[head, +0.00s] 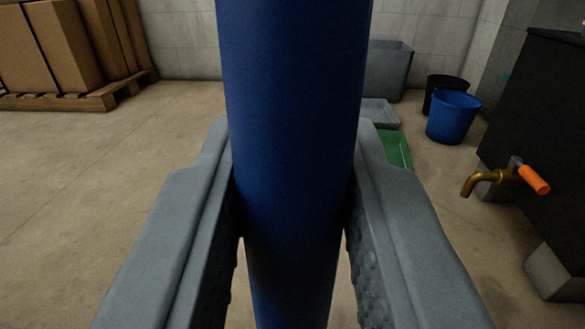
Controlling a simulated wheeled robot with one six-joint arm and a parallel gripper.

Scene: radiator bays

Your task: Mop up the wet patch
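A thick blue pole (293,80), which looks like a mop handle, stands upright in the middle of the head view. It runs out of the picture at top and bottom, so neither end shows. My gripper (294,165) has one grey finger on each side of the pole, and both finger pads press against it. I see no mop head and no clear wet patch on the visible floor. The pole and fingers hide the middle of the floor.
Cardboard boxes (60,45) stand on a wooden pallet (60,101) at back left. A grey bin (388,72), grey tray (380,113), green tray (396,150), black bucket (433,92) and blue bucket (453,118) stand right. A brass tap (485,179) juts from a dark unit (540,110). Left floor is clear.

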